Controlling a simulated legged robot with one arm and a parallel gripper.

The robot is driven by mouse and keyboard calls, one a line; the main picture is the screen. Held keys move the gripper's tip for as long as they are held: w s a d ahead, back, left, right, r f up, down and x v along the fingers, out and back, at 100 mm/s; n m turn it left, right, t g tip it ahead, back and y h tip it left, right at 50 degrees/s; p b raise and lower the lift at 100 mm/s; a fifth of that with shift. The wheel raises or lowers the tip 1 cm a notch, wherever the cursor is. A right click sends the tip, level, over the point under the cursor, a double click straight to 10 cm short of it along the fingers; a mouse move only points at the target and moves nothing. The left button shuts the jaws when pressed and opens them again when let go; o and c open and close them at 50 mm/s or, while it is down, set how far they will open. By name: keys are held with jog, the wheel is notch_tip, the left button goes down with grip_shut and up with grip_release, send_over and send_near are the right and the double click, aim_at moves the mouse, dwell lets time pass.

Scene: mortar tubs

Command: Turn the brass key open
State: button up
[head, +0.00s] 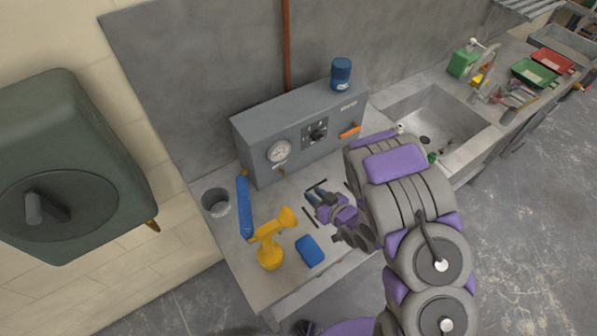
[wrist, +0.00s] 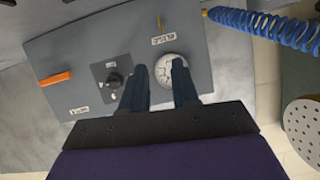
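The small brass key (wrist: 160,22) shows at the top of the wrist view, on the grey panel (wrist: 215,60) past the gauge and a white label. In the head view the key (head: 281,171) is a tiny brass spot low on the panel's front, under the gauge. My gripper (wrist: 160,82) is open and empty, with its two dark blue fingers apart. Its fingers overlap part of the gauge in the wrist view, and the key lies beyond the tips, untouched. In the head view my gripper (head: 314,196) is over the bench in front of the panel.
The panel carries a round gauge (head: 278,151), a black knob (head: 317,131) and an orange handle (head: 349,132). A blue coiled hose (head: 244,206), a yellow tool (head: 269,250), a blue block (head: 310,251) and a grey cup (head: 216,202) are on the bench. A sink (head: 430,125) is at right.

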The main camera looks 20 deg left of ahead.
jog(key=shift+b+x, duration=1.6)
jog(key=shift+b, duration=3.15)
jog(key=b, duration=0.7)
send_near(282, 171)
jog(key=x, duration=0.7)
jog(key=shift+d, duration=0.1)
grip_shut()
